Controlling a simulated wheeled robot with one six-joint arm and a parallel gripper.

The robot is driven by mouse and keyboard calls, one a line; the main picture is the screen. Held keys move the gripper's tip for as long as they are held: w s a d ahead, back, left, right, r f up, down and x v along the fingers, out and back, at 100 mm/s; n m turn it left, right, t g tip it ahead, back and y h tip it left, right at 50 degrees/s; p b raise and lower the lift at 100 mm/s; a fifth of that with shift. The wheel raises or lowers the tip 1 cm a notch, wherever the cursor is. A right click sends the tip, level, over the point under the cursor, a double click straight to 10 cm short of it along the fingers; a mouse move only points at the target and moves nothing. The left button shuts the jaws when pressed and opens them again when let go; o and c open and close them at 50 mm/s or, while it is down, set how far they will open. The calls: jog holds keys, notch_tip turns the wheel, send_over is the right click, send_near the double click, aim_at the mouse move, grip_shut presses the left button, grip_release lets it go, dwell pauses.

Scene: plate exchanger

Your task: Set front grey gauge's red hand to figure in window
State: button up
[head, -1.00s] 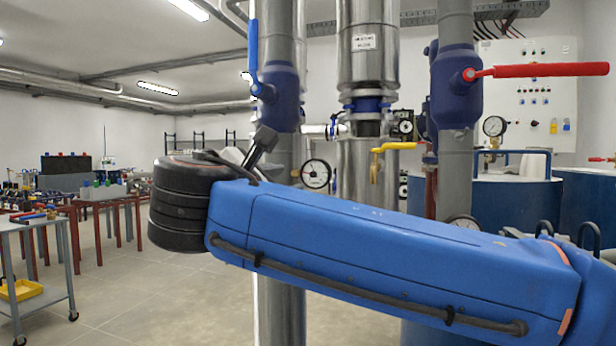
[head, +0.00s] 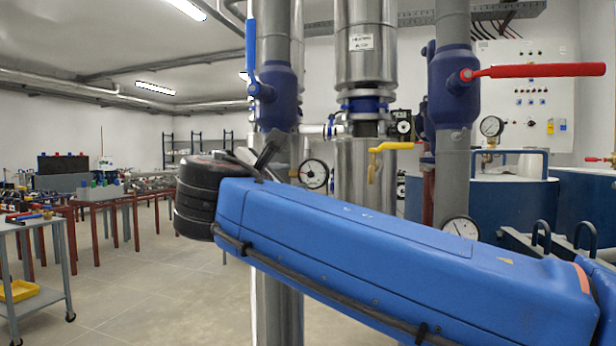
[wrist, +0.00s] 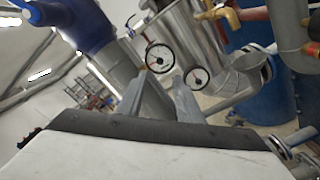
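Several round gauges with pale dials show, and I cannot tell for sure which is the front grey one. One gauge (head: 313,174) is beside the left grey pipe; another gauge (head: 460,229) is low on the right grey pipe, partly behind my arm. In the wrist view a larger gauge (wrist: 160,57) and a smaller gauge (wrist: 197,78) are beyond my fingers. No red hand or window figure is readable. My gripper (wrist: 166,88) shows two grey fingers apart with nothing between them. In the head view my gripper (head: 268,152) is small and dark before the left pipe.
A blue valve with a blue lever (head: 251,45) and a valve with a red lever (head: 540,70) are on the grey pipes. A yellow-handled valve (head: 397,147) hangs between them. Blue tanks (head: 500,205) stand at right. Open floor (head: 150,270) is at left.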

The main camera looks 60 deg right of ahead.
aim_at(310, 175)
jog(key=shift+x, duration=6.1)
grip_shut()
